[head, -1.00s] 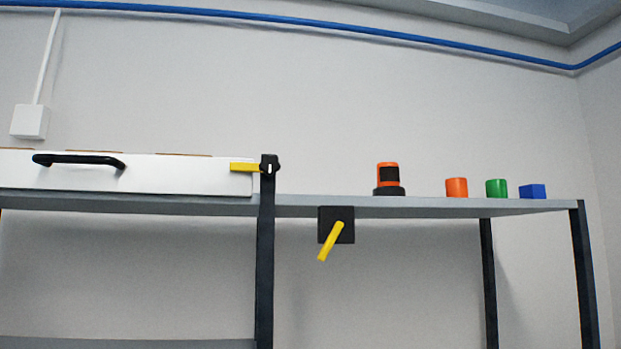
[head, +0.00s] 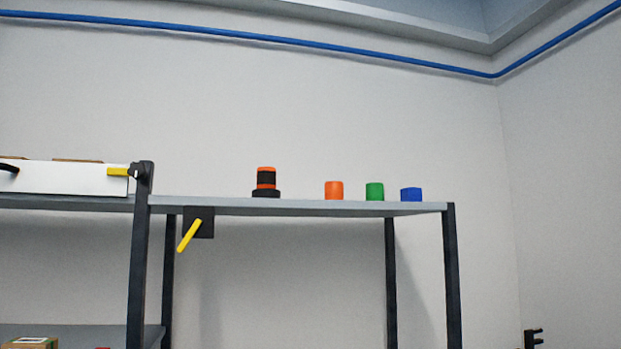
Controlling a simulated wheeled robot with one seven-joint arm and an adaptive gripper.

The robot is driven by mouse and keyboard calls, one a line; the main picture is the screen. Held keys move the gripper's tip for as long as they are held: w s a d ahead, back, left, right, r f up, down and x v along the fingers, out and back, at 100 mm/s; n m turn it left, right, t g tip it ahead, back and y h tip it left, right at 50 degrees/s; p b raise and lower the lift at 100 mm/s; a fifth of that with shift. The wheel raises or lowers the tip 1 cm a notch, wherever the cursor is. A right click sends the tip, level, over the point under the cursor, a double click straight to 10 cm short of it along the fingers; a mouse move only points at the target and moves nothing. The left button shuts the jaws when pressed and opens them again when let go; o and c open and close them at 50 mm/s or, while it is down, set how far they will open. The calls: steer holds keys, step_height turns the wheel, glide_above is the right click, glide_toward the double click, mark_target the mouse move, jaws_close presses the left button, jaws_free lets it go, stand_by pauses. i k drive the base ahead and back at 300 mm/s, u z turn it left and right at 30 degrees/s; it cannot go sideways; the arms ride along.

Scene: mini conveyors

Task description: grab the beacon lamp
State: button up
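The beacon lamp (head: 266,177) stands upright on the grey top shelf (head: 310,208) of a dark-framed rack. It has an orange body with a wide black band and a broader black base. Nothing touches it, and there is a gap between it and the orange block to its right. I cannot make out my gripper in this view.
An orange block (head: 334,190), a green block (head: 375,191) and a blue block (head: 411,194) stand right of the lamp. A white box (head: 70,178) is left. A yellow-handled lever (head: 189,235) hangs below the shelf. A dark pronged object (head: 532,339), unclear, shows bottom right.

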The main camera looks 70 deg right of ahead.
mark_target(266, 176)
steer(key=k, duration=0.3)
steer(key=z, duration=0.8)
